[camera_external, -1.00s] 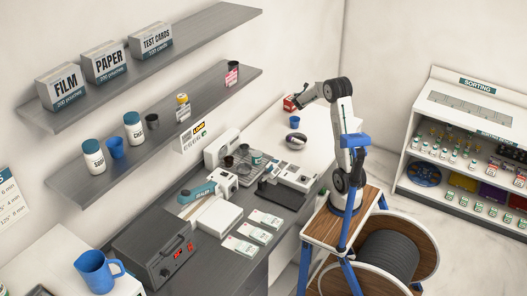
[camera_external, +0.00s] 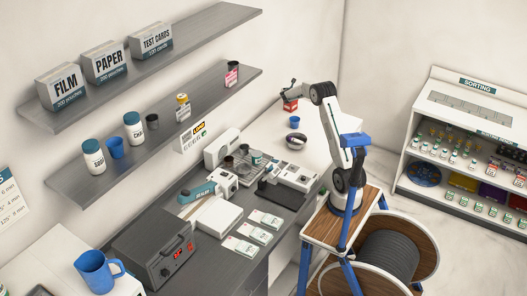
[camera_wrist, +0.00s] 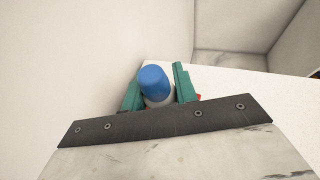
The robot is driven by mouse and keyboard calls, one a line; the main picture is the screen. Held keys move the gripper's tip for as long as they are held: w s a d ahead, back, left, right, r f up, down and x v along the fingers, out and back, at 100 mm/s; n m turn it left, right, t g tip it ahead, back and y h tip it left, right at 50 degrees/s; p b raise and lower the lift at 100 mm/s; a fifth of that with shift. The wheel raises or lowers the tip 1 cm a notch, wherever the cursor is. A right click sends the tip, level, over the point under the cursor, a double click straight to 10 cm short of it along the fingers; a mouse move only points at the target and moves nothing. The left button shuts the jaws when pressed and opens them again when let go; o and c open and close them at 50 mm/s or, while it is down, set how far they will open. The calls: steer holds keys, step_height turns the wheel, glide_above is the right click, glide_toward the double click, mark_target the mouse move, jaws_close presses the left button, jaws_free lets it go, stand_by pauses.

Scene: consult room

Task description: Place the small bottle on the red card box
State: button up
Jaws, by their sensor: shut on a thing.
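The small bottle (camera_wrist: 155,85), white with a blue cap, sits between the two green fingers of my gripper (camera_wrist: 158,88) in the wrist view. The gripper is shut on it. In the external view my gripper (camera_external: 288,92) is at the far end of the white counter, right by the red card box (camera_external: 290,106) and apparently above it. The bottle is too small to make out there. A sliver of red (camera_wrist: 198,97) shows beside the right finger in the wrist view. Whether the bottle touches the box cannot be told.
The wall is close behind and to the left of the gripper. Lab devices crowd the grey counter (camera_external: 220,252).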

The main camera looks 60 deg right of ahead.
steer(key=shift+f, duration=0.25)
steer(key=shift+f, duration=0.2)
steer(key=o, duration=1)
steer(key=shift+c, duration=0.2)
